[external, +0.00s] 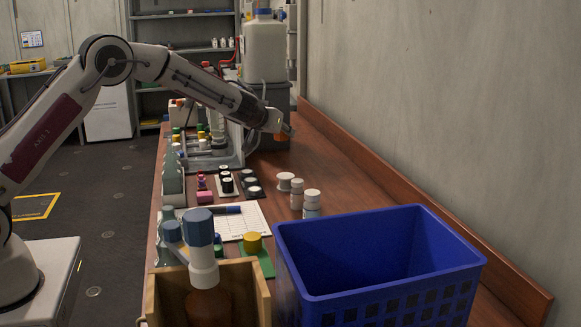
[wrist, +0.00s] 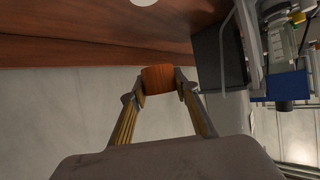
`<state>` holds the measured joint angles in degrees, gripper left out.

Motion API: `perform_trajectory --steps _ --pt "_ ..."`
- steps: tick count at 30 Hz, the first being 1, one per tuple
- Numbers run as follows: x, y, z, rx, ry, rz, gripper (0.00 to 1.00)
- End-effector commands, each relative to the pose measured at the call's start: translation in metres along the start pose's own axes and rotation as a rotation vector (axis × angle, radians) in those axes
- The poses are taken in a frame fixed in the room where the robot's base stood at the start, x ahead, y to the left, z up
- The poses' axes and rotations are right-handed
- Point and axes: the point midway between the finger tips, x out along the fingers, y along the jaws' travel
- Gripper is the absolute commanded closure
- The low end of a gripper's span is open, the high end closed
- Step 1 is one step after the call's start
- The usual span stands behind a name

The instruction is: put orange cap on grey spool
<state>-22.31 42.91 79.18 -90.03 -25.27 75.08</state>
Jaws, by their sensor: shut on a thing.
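My gripper (external: 284,131) is raised above the far part of the wooden bench. In the wrist view my gripper (wrist: 160,88) has its two fingertips shut on the orange cap (wrist: 158,78), one on each side. The external view shows only a small orange patch of the cap (external: 279,136) below the fingers. A pale, grey-white spool (external: 285,180) stands on the bench, nearer the camera than my gripper and clear of it. A white round thing (wrist: 143,2) is cut off at the wrist view's top edge; I cannot tell whether it is the spool.
Two white-capped bottles (external: 312,204) stand near the spool. Black trays with round pieces (external: 253,188) lie to its left. A blue crate (external: 378,250) and a wooden box (external: 256,290) fill the front. A large jug (external: 264,50) stands behind. Bare bench lies right of the spool.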

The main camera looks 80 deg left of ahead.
Motion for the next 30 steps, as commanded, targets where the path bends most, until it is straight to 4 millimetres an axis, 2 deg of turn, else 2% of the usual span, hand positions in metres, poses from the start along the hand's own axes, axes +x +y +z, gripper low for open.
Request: perform_trajectory --steps 3,10,30 --pt "0.017 -0.002 0.005 -0.019 -0.001 -0.036 0.79" --pt "0.035 -0.002 0.010 -0.039 0.000 -0.072 0.79" --pt "0.044 -0.001 0.018 -0.042 -0.001 -0.080 0.79"
